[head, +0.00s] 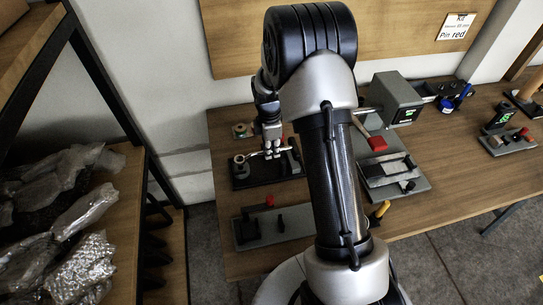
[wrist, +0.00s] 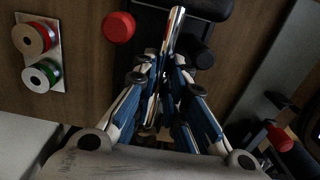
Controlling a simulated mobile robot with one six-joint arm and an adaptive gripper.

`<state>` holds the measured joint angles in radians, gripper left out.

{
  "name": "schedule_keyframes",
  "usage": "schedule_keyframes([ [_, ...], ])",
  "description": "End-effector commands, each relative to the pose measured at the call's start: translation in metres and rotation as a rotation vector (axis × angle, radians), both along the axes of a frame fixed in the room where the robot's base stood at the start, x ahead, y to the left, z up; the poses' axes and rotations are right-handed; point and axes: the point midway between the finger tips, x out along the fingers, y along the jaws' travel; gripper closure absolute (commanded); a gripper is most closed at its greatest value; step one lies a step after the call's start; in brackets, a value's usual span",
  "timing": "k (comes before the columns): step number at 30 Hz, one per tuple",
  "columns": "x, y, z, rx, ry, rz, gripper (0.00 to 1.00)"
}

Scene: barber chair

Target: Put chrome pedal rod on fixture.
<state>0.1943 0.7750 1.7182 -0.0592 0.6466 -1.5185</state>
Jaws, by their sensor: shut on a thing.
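The chrome pedal rod (wrist: 176,28) is a bright thin rod gripped between my gripper's fingers. Its free end points toward the top of the wrist view. My gripper (head: 272,152) is shut on it in the head view, where the rod (head: 252,155) appears to lie nearly level. A dark fixture base (head: 262,181) lies below my gripper on the bench. The wrist view shows a black block (wrist: 206,8) and a black round post (wrist: 201,54) by the rod. I cannot tell whether the rod touches them.
A red knob (wrist: 118,27) and two spools on a white plate (wrist: 57,28) are left of my gripper in the wrist view. A grey plate with a red knob (head: 248,241) is nearer the bench front. A grey box (head: 391,101) and clamp stand (head: 395,184) are to the right.

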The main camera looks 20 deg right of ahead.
Motion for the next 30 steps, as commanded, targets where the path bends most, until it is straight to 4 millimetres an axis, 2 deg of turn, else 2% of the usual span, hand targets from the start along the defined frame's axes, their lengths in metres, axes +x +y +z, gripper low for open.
schedule_keyframes([
  [3, -0.001, 0.0, -0.023, 0.001, 0.003, 0.0, 1.0],
  [6, -0.001, 0.0, -0.032, 0.0, 0.002, 0.0, 1.0],
  [17, 0.0, 0.0, -0.035, 0.0, 0.001, 0.0, 1.0],
  [18, 0.0, 0.0, -0.035, 0.0, 0.002, -0.001, 0.86],
  [21, 0.0, 0.0, -0.034, 0.0, 0.002, -0.001, 0.79],
  [30, 0.0, 0.0, -0.033, 0.0, 0.002, -0.001, 0.79],
])
